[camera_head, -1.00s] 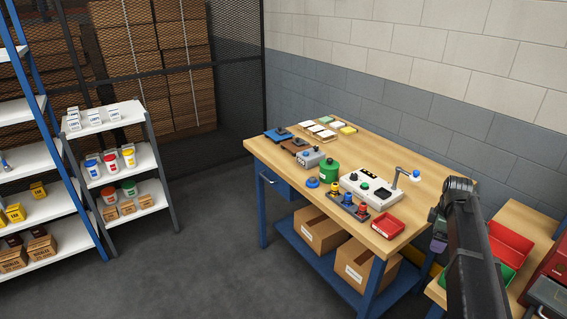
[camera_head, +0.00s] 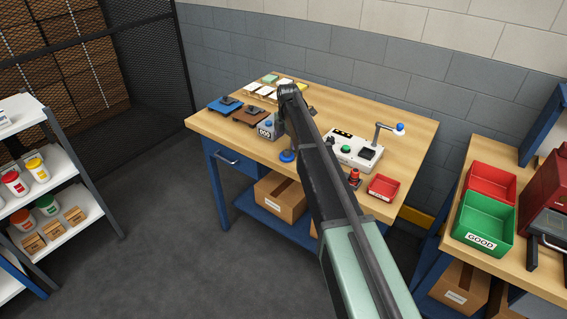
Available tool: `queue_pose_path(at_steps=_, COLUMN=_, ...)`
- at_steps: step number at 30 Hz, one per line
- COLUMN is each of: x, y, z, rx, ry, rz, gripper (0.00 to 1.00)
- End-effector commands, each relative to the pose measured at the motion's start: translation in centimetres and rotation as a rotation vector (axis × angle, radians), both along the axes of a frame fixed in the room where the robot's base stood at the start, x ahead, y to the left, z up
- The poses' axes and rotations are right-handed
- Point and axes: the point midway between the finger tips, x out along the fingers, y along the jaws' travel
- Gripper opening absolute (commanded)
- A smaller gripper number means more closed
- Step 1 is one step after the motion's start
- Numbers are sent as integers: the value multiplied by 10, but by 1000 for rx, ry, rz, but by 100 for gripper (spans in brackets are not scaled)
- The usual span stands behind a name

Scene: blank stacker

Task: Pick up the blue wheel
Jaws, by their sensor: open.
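The blue wheel (camera_head: 287,156) is a small round blue piece near the front edge of the wooden workbench, just left of my arm. My arm reaches over the bench from the lower right and bends down at its far end. Part of my gripper (camera_head: 290,143) shows as a small greyish shape just above the wheel; the rest is hidden behind the arm. Its fingers are too small to make out, and I cannot tell whether they touch the wheel. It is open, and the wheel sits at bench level.
The workbench (camera_head: 405,128) also holds a grey box (camera_head: 268,128), a white control panel (camera_head: 352,150) with a lamp, a red tray (camera_head: 383,187) and a red-topped piece (camera_head: 355,178). My arm hides the green canister. Red and green bins (camera_head: 484,222) stand on the right-hand table.

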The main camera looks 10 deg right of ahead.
Motion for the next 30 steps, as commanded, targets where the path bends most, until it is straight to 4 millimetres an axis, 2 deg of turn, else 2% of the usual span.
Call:
queue_pose_path(at_steps=1, x=0, y=0, z=-16, rx=0, ry=0, rz=0, gripper=92)
queue_pose_path(at_steps=7, x=-1, y=0, z=-19, rx=0, ry=0, rz=-1, gripper=92)
queue_pose_path(at_steps=15, x=-4, y=2, z=-68, rx=0, ry=0, rz=-1, gripper=92)
queue_pose_path(at_steps=22, x=-4, y=2, z=-64, rx=0, ry=0, rz=-1, gripper=92)
queue_pose_path(at_steps=30, x=-4, y=2, z=-64, rx=0, ry=0, rz=-1, gripper=52)
